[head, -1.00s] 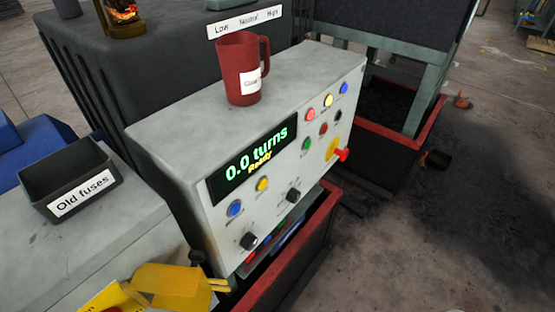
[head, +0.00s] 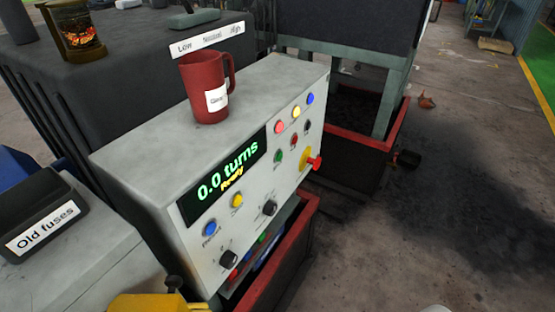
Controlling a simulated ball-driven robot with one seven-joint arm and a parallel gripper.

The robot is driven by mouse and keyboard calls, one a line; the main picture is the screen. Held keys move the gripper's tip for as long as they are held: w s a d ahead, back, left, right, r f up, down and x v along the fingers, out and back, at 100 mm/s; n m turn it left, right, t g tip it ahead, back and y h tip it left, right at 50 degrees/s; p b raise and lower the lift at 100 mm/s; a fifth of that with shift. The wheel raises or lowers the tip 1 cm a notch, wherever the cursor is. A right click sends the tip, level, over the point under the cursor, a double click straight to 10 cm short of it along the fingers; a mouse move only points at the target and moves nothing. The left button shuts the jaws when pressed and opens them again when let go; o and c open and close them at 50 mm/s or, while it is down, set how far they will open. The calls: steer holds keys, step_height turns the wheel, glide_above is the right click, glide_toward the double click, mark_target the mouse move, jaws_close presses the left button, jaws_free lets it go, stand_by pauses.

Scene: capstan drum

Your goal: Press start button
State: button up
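The grey control box (head: 150,145) stands left of centre, with its sloped white front panel facing right. Blue (head: 210,229) and yellow (head: 236,200) buttons sit below the display. My gripper is not in view.
A red mug (head: 203,90) stands on top of the box. An "Old fuses" bin (head: 40,222) is at left, and a yellow object (head: 150,303) is cut off at the bottom. Red-rimmed troughs (head: 308,205) lie below and behind the panel. The floor at right is mostly clear.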

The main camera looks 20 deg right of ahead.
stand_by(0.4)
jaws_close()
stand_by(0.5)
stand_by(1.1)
